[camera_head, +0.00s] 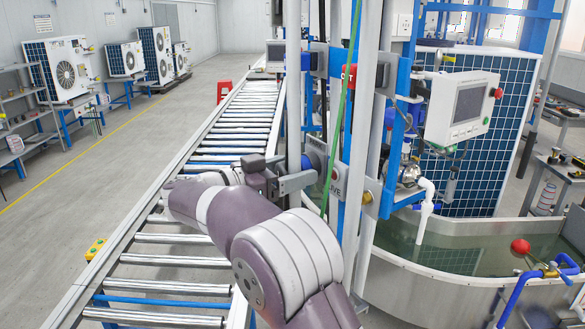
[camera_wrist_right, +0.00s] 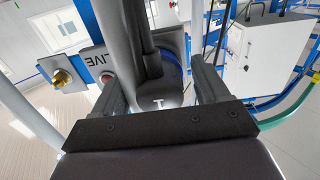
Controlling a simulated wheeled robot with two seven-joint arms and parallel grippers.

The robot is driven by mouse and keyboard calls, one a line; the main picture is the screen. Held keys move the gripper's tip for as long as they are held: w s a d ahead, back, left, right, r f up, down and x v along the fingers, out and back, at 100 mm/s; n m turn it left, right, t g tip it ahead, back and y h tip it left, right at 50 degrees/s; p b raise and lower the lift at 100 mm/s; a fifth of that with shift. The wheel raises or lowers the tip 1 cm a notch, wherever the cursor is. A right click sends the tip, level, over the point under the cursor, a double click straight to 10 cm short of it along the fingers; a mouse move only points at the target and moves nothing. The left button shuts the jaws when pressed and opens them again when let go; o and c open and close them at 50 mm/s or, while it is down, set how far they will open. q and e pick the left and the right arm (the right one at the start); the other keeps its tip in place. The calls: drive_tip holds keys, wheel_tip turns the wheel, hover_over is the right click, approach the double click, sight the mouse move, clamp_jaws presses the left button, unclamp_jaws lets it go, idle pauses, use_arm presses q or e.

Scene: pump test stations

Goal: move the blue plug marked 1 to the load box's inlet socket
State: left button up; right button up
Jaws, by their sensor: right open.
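My right gripper (camera_head: 292,181) is open beside the upright posts at the conveyor's right edge. In the right wrist view its two dark fingers (camera_wrist_right: 160,90) stand apart, on either side of a grey and black body with a thick dark cable. A small white mark, possibly a 1, shows low on this body, and a blue rim (camera_wrist_right: 174,66) shows behind it. I cannot tell whether the fingers touch it. A blue round part (camera_head: 316,150) shows just above the gripper in the head view. I cannot identify the load box's inlet socket. My left gripper is out of view.
A plate marked LIVE (camera_wrist_right: 103,60) with a brass fitting is close to the fingers. A grey cabinet (camera_wrist_right: 265,50) and a green hose (camera_wrist_right: 290,112) lie to the right. The roller conveyor (camera_head: 170,262) runs at left; a water tank (camera_head: 440,290) stands at right.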

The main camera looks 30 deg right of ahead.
sight(278, 174)
drive_tip(key=shift+p, duration=0.3)
clamp_jaws()
drive_tip(key=shift+a, duration=0.9)
drive_tip(key=shift+s+a+p, duration=0.1)
drive_tip(key=shift+a+p, duration=0.7)
drive_tip(key=shift+a, duration=1.3)
